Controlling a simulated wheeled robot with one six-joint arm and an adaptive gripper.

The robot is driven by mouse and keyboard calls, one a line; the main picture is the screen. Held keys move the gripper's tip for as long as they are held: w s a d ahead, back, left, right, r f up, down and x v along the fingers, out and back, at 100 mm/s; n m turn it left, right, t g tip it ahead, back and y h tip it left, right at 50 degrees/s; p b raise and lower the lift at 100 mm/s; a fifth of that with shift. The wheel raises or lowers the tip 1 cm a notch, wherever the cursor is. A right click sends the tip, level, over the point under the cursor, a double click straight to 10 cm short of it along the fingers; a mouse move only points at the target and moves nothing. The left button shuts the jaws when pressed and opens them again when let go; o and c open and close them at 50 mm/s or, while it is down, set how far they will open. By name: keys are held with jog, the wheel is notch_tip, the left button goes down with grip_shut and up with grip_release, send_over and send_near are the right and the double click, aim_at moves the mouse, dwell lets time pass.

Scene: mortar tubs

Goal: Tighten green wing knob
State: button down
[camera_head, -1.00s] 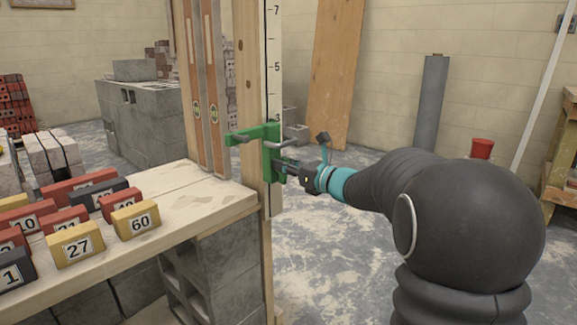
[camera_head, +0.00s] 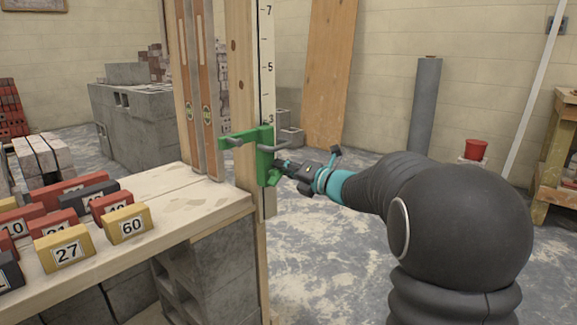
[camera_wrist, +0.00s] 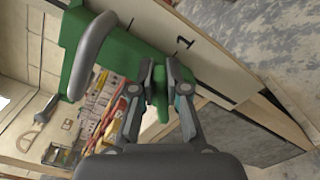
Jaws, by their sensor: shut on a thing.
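My gripper (camera_head: 281,168) reaches in from the right and is shut on the knob. In the wrist view, my gripper (camera_wrist: 158,78) has a finger on each side of the green knob (camera_wrist: 160,103), and the larger green bracket (camera_wrist: 112,58) lies behind and to the left.
The wooden post (camera_head: 238,90) stands at the end of a wooden bench (camera_head: 185,205) carrying several numbered blocks, such as a yellow one (camera_head: 128,224). Two spirit levels (camera_head: 197,90) lean beside the post.

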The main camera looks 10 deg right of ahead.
jog(key=m, duration=0.1)
jog(key=m+p, duration=0.1)
jog(key=m, duration=0.1)
jog(key=shift+a, duration=0.35)
jog(key=shift+m+p, duration=0.8)
jog(key=shift+m, duration=1.1)
jog(key=c, duration=1)
grip_release()
jog(key=shift+c, duration=0.2)
jog(key=shift+o, duration=0.4)
jog(key=shift+s+a, duration=0.1)
jog(key=shift+a, duration=0.25)
jog(key=shift+d+f, duration=0.2)
jog(key=shift+d, duration=0.25)
jog(key=v, duration=1.2)
